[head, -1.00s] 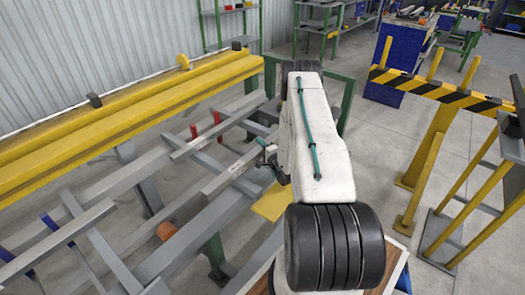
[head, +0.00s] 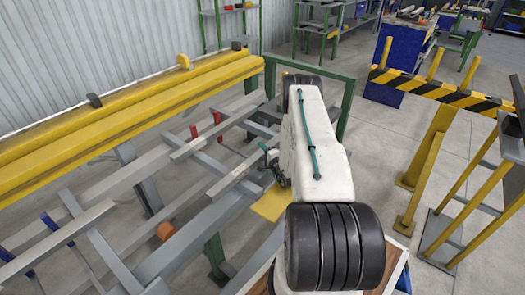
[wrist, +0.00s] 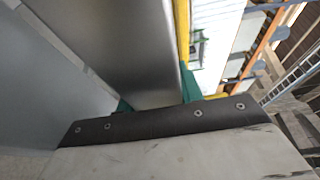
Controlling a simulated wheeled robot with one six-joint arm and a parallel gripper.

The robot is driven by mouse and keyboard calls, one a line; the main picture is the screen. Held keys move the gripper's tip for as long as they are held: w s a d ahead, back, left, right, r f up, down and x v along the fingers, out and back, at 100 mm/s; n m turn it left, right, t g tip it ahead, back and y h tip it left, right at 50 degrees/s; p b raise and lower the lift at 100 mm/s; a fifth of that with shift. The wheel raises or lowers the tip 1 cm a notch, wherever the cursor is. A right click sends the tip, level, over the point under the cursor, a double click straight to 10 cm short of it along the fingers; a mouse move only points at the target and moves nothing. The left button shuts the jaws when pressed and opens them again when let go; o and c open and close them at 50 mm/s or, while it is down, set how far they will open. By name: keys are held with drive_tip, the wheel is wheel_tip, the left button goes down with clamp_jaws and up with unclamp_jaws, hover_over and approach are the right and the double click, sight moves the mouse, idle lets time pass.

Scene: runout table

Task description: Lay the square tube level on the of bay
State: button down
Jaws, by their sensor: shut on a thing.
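The grey square tube (head: 236,174) is in my gripper (head: 272,160), over the right part of the runout table (head: 175,235) in the head view. It points from the gripper toward the lower left, and its far end is above the grey rails. I cannot tell whether it touches them. In the wrist view the tube (wrist: 125,45) runs away from the camera between the green fingertips of my gripper (wrist: 155,98). My gripper is shut on it. White arm links hide part of the gripper in the head view. No bay is clearly labelled.
Short red posts (head: 217,124), blue posts (head: 48,221) and an orange piece (head: 165,231) stand among the rails. A long yellow beam (head: 130,105) lines the back left. A yellow-black barrier (head: 435,88) stands right. Floor between arm and barrier is clear.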

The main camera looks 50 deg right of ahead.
drive_tip(key=shift+f, duration=0.2)
drive_tip(key=c, duration=0.9)
unclamp_jaws()
drive_tip(key=shift+s+r, duration=0.2)
drive_tip(key=shift+r, duration=0.25)
drive_tip(key=v, duration=1.1)
drive_tip(key=shift+s+a, duration=0.15)
drive_tip(key=shift+s, duration=0.15)
